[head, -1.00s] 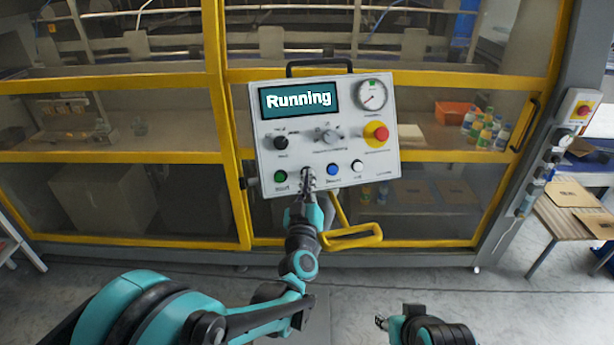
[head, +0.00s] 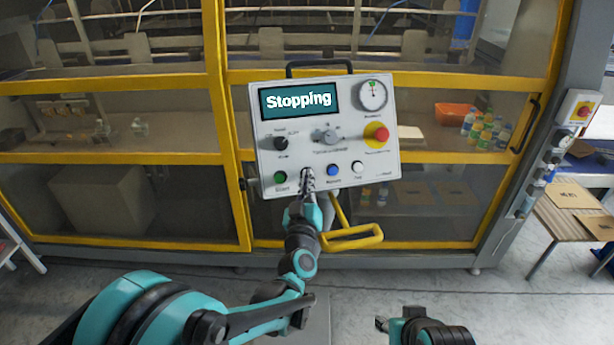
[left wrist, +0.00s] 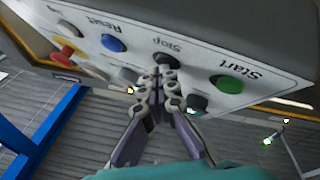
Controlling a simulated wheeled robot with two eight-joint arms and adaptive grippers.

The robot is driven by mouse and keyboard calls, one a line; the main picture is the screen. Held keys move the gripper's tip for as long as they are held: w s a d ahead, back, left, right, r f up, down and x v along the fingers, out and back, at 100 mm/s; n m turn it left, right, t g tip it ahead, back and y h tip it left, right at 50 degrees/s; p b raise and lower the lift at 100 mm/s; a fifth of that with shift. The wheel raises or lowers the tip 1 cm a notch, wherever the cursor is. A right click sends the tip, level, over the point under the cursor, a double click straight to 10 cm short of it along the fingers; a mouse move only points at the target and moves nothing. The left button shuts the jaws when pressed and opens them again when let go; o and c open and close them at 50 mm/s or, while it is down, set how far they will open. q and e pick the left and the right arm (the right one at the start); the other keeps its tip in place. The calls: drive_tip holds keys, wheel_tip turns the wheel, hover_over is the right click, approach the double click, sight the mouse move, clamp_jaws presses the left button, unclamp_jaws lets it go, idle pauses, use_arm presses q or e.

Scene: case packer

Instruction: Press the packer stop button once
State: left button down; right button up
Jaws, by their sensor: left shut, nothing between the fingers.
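The grey control panel (head: 350,110) stands in front of the machine, and its display (head: 298,100) reads "Stopping". My left gripper (head: 307,174) is shut and empty, with its fingertips at the panel's lower button row. In the left wrist view the left gripper (left wrist: 160,73) has its tips at the black stop button (left wrist: 163,60), under the label "Stop". The tips partly cover the button, and I cannot tell whether it is pushed in. The green start button (head: 280,177) is left of the tips and the blue reset button (head: 332,170) is right. My right gripper (head: 382,323) is low at bottom right, away from the panel.
A red emergency button (head: 376,134), a white button (head: 357,167), knobs and a gauge (head: 373,94) share the panel. A yellow bracket (head: 350,238) sticks out below it. Yellow-framed machine doors stand behind. A wooden table (head: 570,215) stands at right.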

use_arm(q)
drive_tip(key=shift+s, duration=0.1)
idle(0.3)
drive_tip(key=shift+s+d+r, duration=0.2)
drive_tip(key=shift+s+r, duration=0.2)
drive_tip(key=shift+s, duration=0.2)
drive_tip(key=shift+p, duration=0.3)
drive_tip(key=s, duration=0.1)
drive_tip(key=s+r+p, duration=0.1)
drive_tip(key=s+d+r, duration=0.1)
drive_tip(key=s, duration=0.1)
drive_tip(key=shift+r+p, duration=0.25)
drive_tip(key=shift+p, duration=0.1)
